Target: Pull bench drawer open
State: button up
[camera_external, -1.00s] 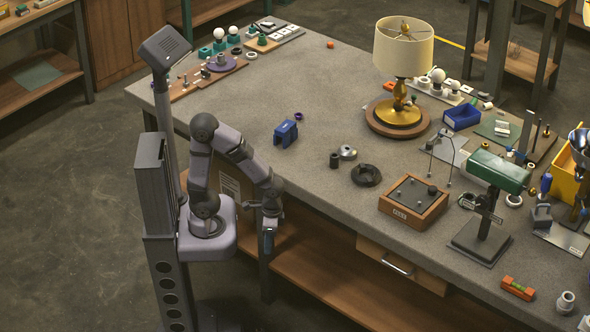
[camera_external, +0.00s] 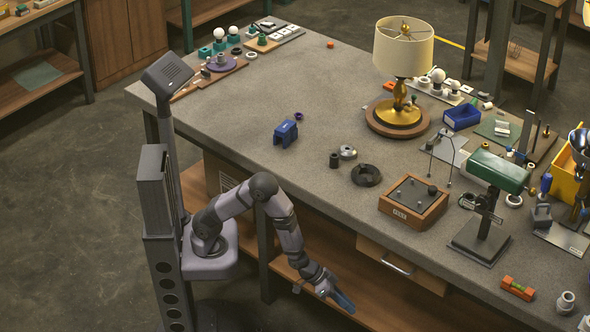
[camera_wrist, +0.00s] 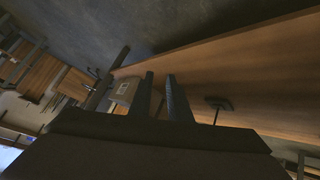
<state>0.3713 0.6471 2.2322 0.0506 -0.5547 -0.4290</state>
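The bench drawer (camera_external: 428,279) has a wooden front below the tabletop, right of centre in the external view. It looks shut, close under the bench edge. Its pale bar handle (camera_external: 398,266) is on the front. My gripper (camera_external: 345,302) is in front of the bench, lower and to the left of the handle, clear of it and pointing down to the right. In the wrist view the two dark fingers of my gripper (camera_wrist: 160,95) stand apart with nothing visible between them. I cannot make out the drawer handle in the wrist view.
The bench top (camera_external: 310,190) carries a lamp (camera_external: 402,60), a wooden control box (camera_external: 413,203) and a green lamp on a stand (camera_external: 499,171). A wooden shelf (camera_external: 385,312) runs under the bench. A box (camera_wrist: 123,91) shows beyond the fingers. The floor in front is clear.

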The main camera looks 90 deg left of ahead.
jog(key=w+d+r+n+t+h, duration=0.2)
jog(key=w+r+t, duration=0.1)
jog(key=r, duration=0.4)
jog(key=w+d+r+n+t+h, duration=0.1)
jog(key=w+r+t, duration=0.25)
jog(key=r, duration=0.35)
jog(key=n+t+h, duration=0.2)
jog(key=n+t, duration=0.1)
jog(key=n, duration=0.1)
send_near(396, 267)
jog(key=w, duration=0.2)
jog(key=shift+w+d+f, duration=0.15)
jog(key=shift+w+d, duration=0.05)
jog(key=shift+d, duration=0.25)
jog(key=shift+b+x, duration=0.3)
jog(key=shift+x, duration=3.35)
jog(key=shift+c, duration=0.3)
grip_shut()
